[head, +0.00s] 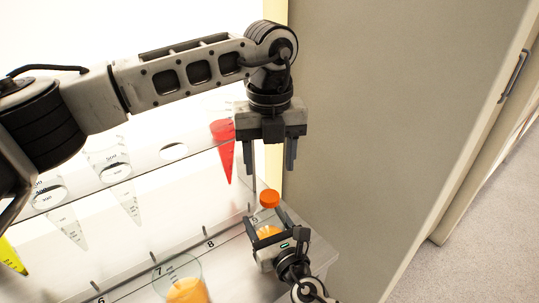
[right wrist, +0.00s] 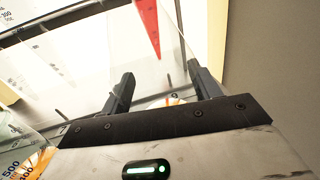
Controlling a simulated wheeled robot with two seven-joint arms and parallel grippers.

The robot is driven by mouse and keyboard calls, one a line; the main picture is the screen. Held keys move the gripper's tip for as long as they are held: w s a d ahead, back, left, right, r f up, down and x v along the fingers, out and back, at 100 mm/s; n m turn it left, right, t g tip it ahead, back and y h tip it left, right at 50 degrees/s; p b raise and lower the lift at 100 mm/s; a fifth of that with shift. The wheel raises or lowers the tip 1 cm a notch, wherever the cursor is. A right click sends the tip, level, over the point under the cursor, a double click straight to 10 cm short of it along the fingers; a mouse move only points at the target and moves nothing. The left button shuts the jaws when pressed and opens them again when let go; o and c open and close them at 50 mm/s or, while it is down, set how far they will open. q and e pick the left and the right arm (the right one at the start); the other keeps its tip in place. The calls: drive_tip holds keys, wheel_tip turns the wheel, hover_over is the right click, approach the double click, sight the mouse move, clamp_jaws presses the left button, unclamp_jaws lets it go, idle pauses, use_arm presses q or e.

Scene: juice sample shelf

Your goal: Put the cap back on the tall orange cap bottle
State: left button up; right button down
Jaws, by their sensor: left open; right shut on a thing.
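The orange cap (head: 269,198) appears to sit on top of the clear bottle (head: 268,231), which holds orange juice and stands upright at the right end of the shelf. I cannot tell whether the cap is fully seated. My left gripper (head: 269,170) points down with its fingers apart and empty, just above the cap. My right gripper (head: 267,222) is shut around the bottle's body, below the cap. In the right wrist view the right gripper (right wrist: 163,88) shows its two fingers, with only a sliver of orange visible between them; the rest is hidden.
A beaker of orange juice (head: 186,290) stands at the front left. A red cone (head: 223,148), clear cones (head: 124,190) and a yellow one (head: 11,257) hang in the clear upper shelf. A beige cabinet side (head: 370,120) rises close on the right.

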sight(269, 196)
use_arm(q)
drive_tip(key=n, duration=0.5)
drive_tip(key=shift+r, duration=0.15)
drive_tip(key=shift+f, duration=4.05)
drive_tip(key=shift+c, duration=0.4)
drive_tip(key=c, duration=1)
